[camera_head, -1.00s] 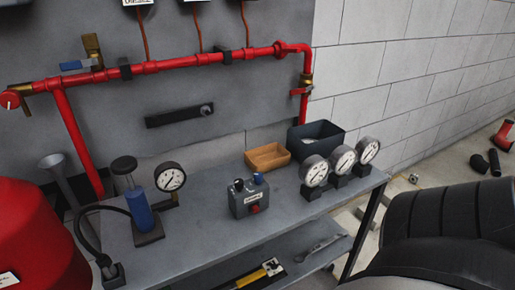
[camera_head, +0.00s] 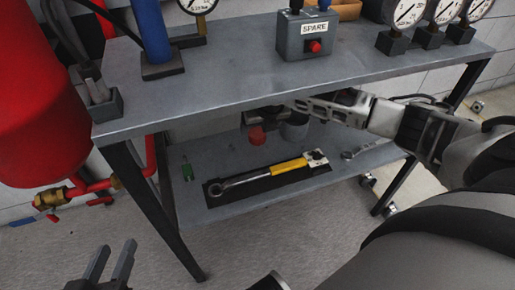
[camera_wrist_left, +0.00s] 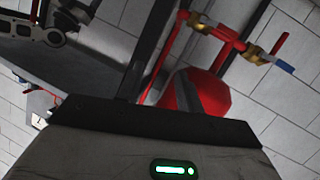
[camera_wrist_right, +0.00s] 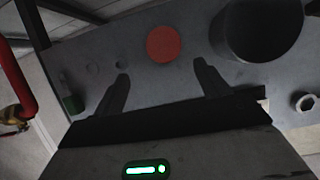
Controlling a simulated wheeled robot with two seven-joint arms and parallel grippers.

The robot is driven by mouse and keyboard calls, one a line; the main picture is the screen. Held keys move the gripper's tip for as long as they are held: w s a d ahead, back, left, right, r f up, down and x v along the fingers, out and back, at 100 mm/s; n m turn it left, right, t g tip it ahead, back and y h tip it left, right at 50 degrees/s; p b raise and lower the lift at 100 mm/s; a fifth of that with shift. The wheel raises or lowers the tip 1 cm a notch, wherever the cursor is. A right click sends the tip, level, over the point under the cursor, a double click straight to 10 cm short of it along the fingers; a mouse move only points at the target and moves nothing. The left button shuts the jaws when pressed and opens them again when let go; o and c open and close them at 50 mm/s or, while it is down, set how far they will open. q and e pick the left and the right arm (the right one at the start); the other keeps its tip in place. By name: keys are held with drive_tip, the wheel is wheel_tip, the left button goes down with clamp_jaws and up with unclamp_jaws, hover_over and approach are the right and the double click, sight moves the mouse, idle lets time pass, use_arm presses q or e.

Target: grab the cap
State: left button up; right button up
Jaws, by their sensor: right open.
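The cap looks to be a small red-orange round piece (camera_head: 256,135) on the lower shelf. In the right wrist view the cap (camera_wrist_right: 164,44) shows as an orange disc just beyond and between the fingertips. My right gripper (camera_wrist_right: 160,70) is open and empty, reaching under the tabletop close to the cap; in the head view its fingers are dark and partly hidden. My left gripper (camera_head: 110,262) is open and empty, low at the front left, away from the bench.
The tabletop (camera_head: 230,85) is close above my right arm. A red tank (camera_head: 40,100) stands left.

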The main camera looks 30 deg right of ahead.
sight(258, 133)
drive_tip(key=shift+w+d+n, duration=0.25)
drive_tip(key=shift+d+n, duration=0.05)
drive_tip(key=shift+d, duration=0.35)
drive_tip(key=shift+w+d+f+b, duration=0.15)
drive_tip(key=shift+f+b, duration=0.2)
drive_tip(key=shift+b, duration=0.05)
drive_tip(key=b+x, duration=0.3)
drive_tip(key=x, duration=0.2)
drive_tip(key=shift+w+a+f, duration=0.2)
drive_tip(key=shift+a, duration=0.05)
drive_tip(key=shift+w+d+f+b, duration=0.1)
drive_tip(key=shift+w+f+b, duration=0.1)
drive_tip(key=shift+f+b, duration=0.2)
use_arm(q)
drive_tip(key=shift+w+d+r+n+t+h, duration=0.2)
drive_tip(key=shift+d+r+n+t+h, duration=0.45)
drive_tip(key=shift+n+h, duration=0.2)
use_arm(e)
drive_tip(key=shift+r, duration=0.1)
drive_tip(key=c, duration=1.1)
